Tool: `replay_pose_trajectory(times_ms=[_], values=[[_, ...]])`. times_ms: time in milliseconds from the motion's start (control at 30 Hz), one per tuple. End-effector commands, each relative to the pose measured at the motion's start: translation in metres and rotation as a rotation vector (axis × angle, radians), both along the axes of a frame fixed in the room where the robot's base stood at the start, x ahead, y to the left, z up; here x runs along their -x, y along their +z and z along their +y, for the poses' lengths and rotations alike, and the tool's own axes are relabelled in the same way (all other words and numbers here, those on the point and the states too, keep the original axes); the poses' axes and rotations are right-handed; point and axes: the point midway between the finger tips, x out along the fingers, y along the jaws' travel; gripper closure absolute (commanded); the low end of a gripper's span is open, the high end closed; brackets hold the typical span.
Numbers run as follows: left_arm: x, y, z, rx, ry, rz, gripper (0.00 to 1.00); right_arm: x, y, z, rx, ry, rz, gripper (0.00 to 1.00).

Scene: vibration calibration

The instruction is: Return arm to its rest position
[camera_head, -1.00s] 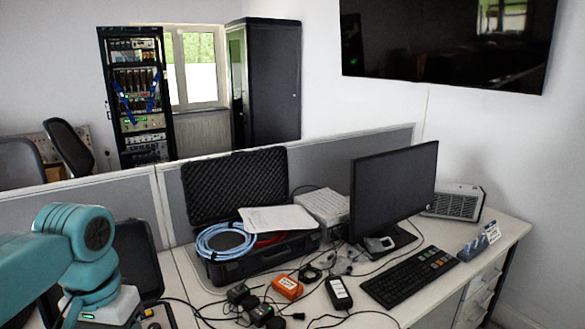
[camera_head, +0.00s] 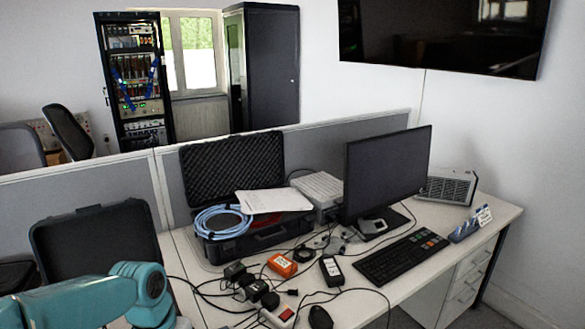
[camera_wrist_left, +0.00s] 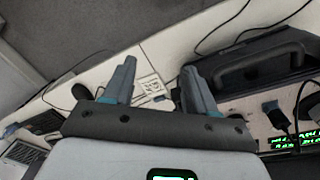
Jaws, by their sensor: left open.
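My left arm (camera_head: 85,302) is teal and comes in low at the left of the head view, its rounded joint near the bottom edge. The gripper itself is hidden or out of frame there. In the left wrist view my left gripper (camera_wrist_left: 159,66) shows two grey-blue fingers spread apart with nothing between them. A dark case with a handle (camera_wrist_left: 250,62) lies to the right of the fingers in that view. My right gripper is in neither view.
The desk holds an open black case (camera_head: 232,165) with a blue cable coil (camera_head: 222,222), a monitor (camera_head: 388,172), a keyboard (camera_head: 402,256), an orange box (camera_head: 282,265) and several black adapters with loose cables. Another open black case (camera_head: 95,243) stands behind my arm. A grey partition (camera_head: 340,143) runs behind.

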Motion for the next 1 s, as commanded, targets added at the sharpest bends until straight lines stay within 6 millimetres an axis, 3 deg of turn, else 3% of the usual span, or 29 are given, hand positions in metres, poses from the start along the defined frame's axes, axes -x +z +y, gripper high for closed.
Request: replay_pose_trajectory(times_ms=[167, 300, 400, 500, 633, 1000], values=[[0.020, -0.102, -0.036, 0.095, 0.015, 0.028, 0.43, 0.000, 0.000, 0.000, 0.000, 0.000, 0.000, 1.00], [0.072, -0.197, -0.070, 0.187, 0.093, 0.043, 0.43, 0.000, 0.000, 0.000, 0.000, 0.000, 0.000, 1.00], [0.116, -0.240, -0.086, 0.221, 0.166, 0.046, 0.43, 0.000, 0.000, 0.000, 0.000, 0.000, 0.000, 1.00], [0.152, -0.263, -0.093, 0.230, 0.228, 0.045, 0.43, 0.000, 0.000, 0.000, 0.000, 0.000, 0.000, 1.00], [0.179, -0.275, -0.096, 0.226, 0.274, 0.041, 0.43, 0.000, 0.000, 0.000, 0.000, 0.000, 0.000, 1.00], [0.185, -0.278, -0.096, 0.224, 0.286, 0.031, 0.43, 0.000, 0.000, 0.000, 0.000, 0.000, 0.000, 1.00]])
